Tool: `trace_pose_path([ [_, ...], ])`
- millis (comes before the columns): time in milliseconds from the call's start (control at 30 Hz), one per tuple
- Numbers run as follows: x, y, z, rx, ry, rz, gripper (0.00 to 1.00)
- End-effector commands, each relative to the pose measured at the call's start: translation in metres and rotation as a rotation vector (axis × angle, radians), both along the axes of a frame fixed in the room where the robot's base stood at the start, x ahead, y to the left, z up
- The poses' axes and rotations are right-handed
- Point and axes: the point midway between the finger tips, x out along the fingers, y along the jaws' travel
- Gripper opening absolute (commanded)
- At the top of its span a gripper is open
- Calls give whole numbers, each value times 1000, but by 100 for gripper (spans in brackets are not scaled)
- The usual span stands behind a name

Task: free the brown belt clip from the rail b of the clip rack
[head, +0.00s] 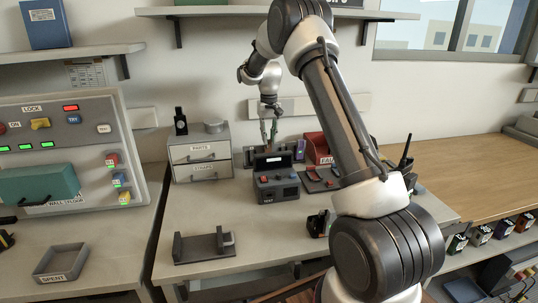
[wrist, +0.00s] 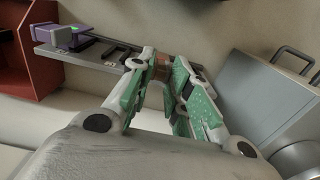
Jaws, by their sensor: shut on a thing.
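My gripper (wrist: 158,80) has its green-padded fingers closed around the brown belt clip (wrist: 161,70) in the wrist view. Only a small part of the clip shows between the fingertips. The grey clip rack (wrist: 98,55) runs behind the fingers, with dark slots or rails along it. I cannot tell whether the brown clip still touches its rail, and I cannot read the rail letters. A purple clip (wrist: 64,36) sits at the rack's left end. In the head view, my gripper (head: 268,133) is at the back of the bench, and a black tester (head: 275,183) partly hides the rack.
The drawer cabinet (head: 200,157) stands left of the rack; its side (wrist: 255,90) is close in the wrist view. A red bin (head: 317,148) stands to the right. The bench's left front holds a dark cradle (head: 204,246). A spent tray (head: 61,264) lies farther left.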

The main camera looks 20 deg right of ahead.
Motion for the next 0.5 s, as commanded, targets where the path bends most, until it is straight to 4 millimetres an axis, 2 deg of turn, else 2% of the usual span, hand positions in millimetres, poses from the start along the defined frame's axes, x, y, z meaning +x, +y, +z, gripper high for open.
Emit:
trace_pose_path([
  [500, 1, 0, 24, 0, -3, 0, 0],
])
